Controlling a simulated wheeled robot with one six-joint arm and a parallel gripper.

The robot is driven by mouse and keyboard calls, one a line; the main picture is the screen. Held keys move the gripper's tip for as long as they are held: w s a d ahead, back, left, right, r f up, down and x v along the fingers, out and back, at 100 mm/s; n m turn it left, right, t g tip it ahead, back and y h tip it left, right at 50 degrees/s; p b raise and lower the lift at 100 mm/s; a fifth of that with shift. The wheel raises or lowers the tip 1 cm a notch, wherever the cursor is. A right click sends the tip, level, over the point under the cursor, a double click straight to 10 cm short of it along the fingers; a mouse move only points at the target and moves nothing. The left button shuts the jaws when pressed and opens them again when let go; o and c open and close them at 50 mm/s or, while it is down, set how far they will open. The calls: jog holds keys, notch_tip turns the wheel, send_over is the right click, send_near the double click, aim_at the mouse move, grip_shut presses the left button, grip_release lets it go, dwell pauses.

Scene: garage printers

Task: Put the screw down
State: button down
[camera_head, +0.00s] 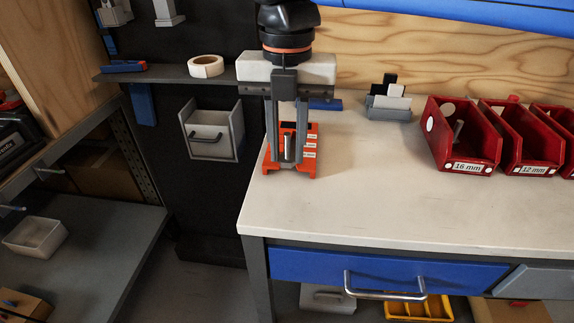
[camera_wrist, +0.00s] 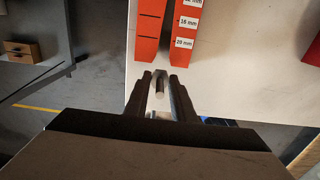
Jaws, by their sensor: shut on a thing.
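My gripper (camera_head: 287,158) is over the left end of the workbench and points down. Its two fingers are shut on a short grey metal screw (camera_head: 287,147). In the wrist view the screw (camera_wrist: 160,87) sits between the fingertips (camera_wrist: 160,80), partly hidden by them. An orange-red slotted gauge (camera_head: 309,165) stands on the bench around and behind the fingers in the head view. In the wrist view the gauge (camera_wrist: 184,55) lies just beyond the fingertips, with labels reading 16 mm and 20 mm. I cannot tell whether the screw touches it.
Red bins stand at the right: one labelled 16 mm (camera_head: 462,168) with a screw inside, one labelled 12 mm (camera_head: 533,170), and another cut off. A grey card holder (camera_head: 388,112) stands behind. The front of the benchtop (camera_head: 380,205) is clear. A blue drawer (camera_head: 390,268) is below.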

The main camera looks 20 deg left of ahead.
aim_at(287, 156)
jog(key=shift+f, duration=2.3)
jog(key=shift+f, duration=0.15)
jog(key=c, duration=1.5)
grip_release()
notch_tip(287, 156, up, 12)
jog(key=shift+r, duration=0.15)
